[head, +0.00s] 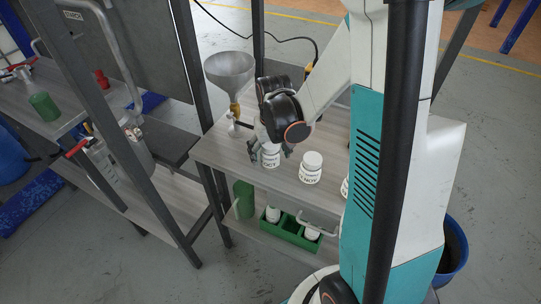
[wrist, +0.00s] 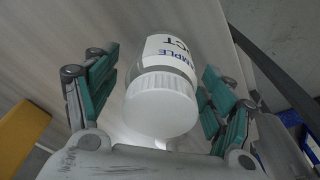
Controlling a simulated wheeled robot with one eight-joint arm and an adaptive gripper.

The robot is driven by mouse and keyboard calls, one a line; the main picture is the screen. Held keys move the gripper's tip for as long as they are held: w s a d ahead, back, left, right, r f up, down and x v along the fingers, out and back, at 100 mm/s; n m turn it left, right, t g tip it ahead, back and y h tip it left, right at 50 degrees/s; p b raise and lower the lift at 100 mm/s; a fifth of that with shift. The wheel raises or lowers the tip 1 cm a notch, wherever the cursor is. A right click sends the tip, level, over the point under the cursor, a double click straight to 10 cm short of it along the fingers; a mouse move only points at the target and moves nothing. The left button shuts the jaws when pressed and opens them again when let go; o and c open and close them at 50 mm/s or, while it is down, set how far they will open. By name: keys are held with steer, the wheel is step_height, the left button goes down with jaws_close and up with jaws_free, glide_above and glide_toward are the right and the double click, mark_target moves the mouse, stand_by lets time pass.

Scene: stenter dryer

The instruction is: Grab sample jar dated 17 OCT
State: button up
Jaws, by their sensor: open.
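A white-lidded sample jar (head: 270,158) stands upright on the wooden top of the bench. In the wrist view the same jar (wrist: 162,102) shows its lid and part of a label ending in "CT"; the day number is hidden. My gripper (head: 268,152) is open, with its teal-padded fingers on either side of this jar; in the wrist view the gripper (wrist: 158,92) shows gaps beside the jar. A second white jar (head: 310,169) stands to the right, its date too small to read surely. A third jar (head: 345,187) is mostly hidden behind my arm.
A grey funnel (head: 230,72) on a stand is at the bench's back left. The bench top (head: 222,150) is bare at front left. A green caddy (head: 290,232) with white containers sits on the lower shelf. Dark frame posts (head: 190,60) rise close to the bench's left side.

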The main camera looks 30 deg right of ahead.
steer(key=c, duration=1.4)
steer(key=shift+o, duration=0.2)
steer(key=shift+r, duration=0.15)
